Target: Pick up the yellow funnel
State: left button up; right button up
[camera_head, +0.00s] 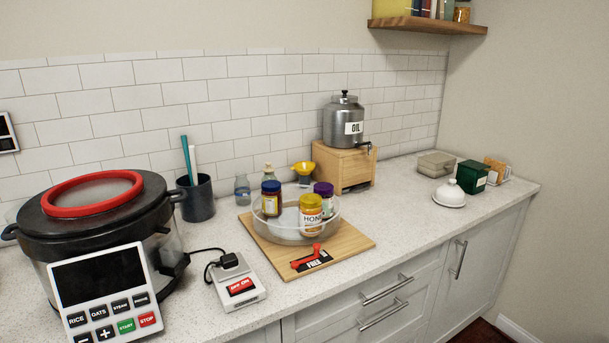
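The yellow funnel (304,168) is at the back of the white speckled counter (405,218), behind the clear round tray and just left of the wooden stand. Neither of my grippers shows in the head view.
A clear round tray (270,232) with several jars stands on a wooden board (352,240) in front of the funnel. Glass bottles (242,188) stand to its left. An oil dispenser (344,122) sits on a wooden stand (330,168) to its right. A large cooker (95,222) fills the left.

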aim_at(303, 167)
jog(key=i+l, duration=0.15)
jog(key=l, duration=0.2)
jog(key=i+l, duration=0.15)
jog(key=l, duration=0.25)
jog(key=i+l, duration=0.2)
jog(key=l, duration=0.15)
jog(key=i+l, duration=0.15)
jog(key=l, duration=0.2)
jog(key=u, duration=0.05)
